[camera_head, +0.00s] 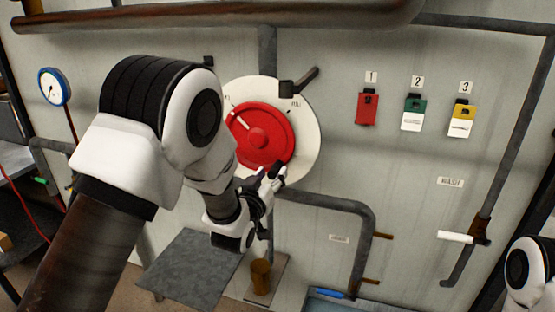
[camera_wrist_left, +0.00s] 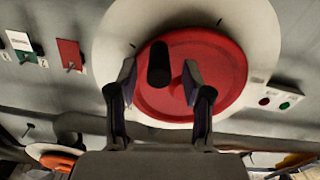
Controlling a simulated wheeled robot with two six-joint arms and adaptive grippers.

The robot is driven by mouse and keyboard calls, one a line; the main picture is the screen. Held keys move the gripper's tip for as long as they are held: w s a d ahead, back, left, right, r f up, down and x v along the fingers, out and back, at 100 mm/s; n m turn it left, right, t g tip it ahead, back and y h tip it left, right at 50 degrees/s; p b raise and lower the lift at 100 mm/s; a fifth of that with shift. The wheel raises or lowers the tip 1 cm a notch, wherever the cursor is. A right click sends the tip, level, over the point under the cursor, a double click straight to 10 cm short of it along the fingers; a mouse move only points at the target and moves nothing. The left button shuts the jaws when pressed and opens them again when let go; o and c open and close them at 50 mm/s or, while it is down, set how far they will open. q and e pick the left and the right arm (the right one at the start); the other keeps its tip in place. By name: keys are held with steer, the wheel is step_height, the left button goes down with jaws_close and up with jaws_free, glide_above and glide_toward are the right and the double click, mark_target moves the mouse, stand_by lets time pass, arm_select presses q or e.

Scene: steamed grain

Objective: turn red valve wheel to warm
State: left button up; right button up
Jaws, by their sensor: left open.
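The red valve wheel (camera_head: 263,147) is mounted on a round white dial plate (camera_head: 308,150) on the wall. A white pointer line on the wheel points to the upper left; the small lettering on the plate is too blurred to read fully. My left gripper (camera_head: 275,173) is at the wheel's lower right edge. In the left wrist view the open fingers (camera_wrist_left: 160,82) face the red wheel (camera_wrist_left: 222,70), with a dark peg (camera_wrist_left: 159,60) on it showing between the fingertips. I cannot tell whether they touch it. My right gripper is out of view.
A gauge (camera_head: 54,86) hangs at the left. Pipes (camera_head: 340,203) run around the dial. A brown cup (camera_head: 261,276) and a grey table (camera_head: 190,272) are below.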

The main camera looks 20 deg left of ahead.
mark_target(276, 169)
arm_select(q)
steer(key=w+p, duration=0.1)
steer(key=w, duration=0.2)
steer(key=shift+w+d+r, duration=0.1)
steer(key=shift+w, duration=0.3)
jaws_close()
